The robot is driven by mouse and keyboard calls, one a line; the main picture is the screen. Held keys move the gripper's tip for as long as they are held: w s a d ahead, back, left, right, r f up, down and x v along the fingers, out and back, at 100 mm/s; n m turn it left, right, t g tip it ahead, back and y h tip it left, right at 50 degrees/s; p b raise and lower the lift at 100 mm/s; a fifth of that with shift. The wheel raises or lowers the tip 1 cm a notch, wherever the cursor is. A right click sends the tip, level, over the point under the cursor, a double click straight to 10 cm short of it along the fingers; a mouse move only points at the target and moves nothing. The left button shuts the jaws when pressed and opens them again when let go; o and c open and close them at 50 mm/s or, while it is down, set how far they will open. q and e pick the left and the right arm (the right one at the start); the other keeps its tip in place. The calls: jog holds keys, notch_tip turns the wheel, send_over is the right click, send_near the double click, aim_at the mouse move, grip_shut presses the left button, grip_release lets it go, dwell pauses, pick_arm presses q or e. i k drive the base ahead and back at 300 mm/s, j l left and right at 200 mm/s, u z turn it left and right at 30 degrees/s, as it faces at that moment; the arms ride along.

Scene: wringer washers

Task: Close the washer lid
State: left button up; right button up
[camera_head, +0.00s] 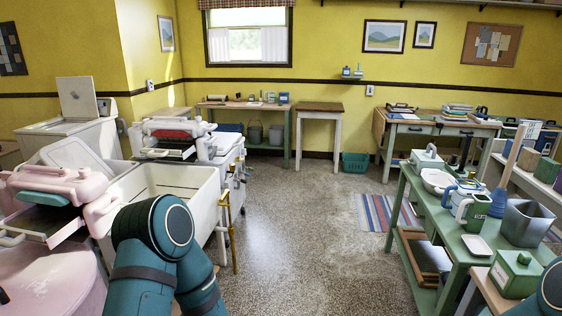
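A white washer (70,133) stands at the back left with its lid (80,97) raised upright. A second pale lid or panel (72,153) leans tilted behind the pink wringer washer (58,275) in the left foreground; I cannot tell which machine it belongs to. The pink wringer (62,187) sits above the pink tub. A white wringer unit (178,135) with a red roller is beyond the white basin. My teal arm links cover the lower part of the view left of centre, and another link shows at the lower right corner. Neither gripper shows.
An open white basin (160,182) with a brass-coloured pipe (227,225) stands right of the pink washer. A green bench (455,238) with jugs and boxes lines the right side. The speckled floor (295,240) between is clear, with a striped rug (386,212) near the bench.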

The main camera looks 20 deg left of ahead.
aim_at(76, 94)
jog(key=i+j+u, duration=0.1)
jog(key=i, duration=0.6)
jog(key=i+u, duration=0.15)
jog(key=i, duration=0.6)
jog(key=i+u, duration=0.1)
jog(key=i, duration=0.6)
jog(key=i+l+u, duration=0.15)
jog(key=i, duration=0.6)
jog(key=i+j+z, duration=0.15)
jog(key=i, duration=1.3)
jog(key=i+l, duration=0.1)
jog(key=i, duration=2.1)
jog(key=i+l+u, duration=0.1)
jog(key=i, duration=0.6)
jog(key=i+u, duration=0.4)
jog(key=i, duration=0.2)
jog(key=i+l+u, duration=0.2)
jog(key=i+u, duration=0.2)
jog(key=i, duration=0.2)
jog(key=i+j+u, duration=0.1)
jog(key=i+u, duration=0.55)
jog(key=u, duration=0.15)
jog(key=i+l+u, duration=0.1)
jog(key=i+u, duration=0.25)
jog(key=i+j+u, duration=0.1)
jog(key=i+u, duration=0.35)
jog(key=i, duration=0.15)
jog(key=i+u, duration=0.45)
jog(key=i, duration=0.15)
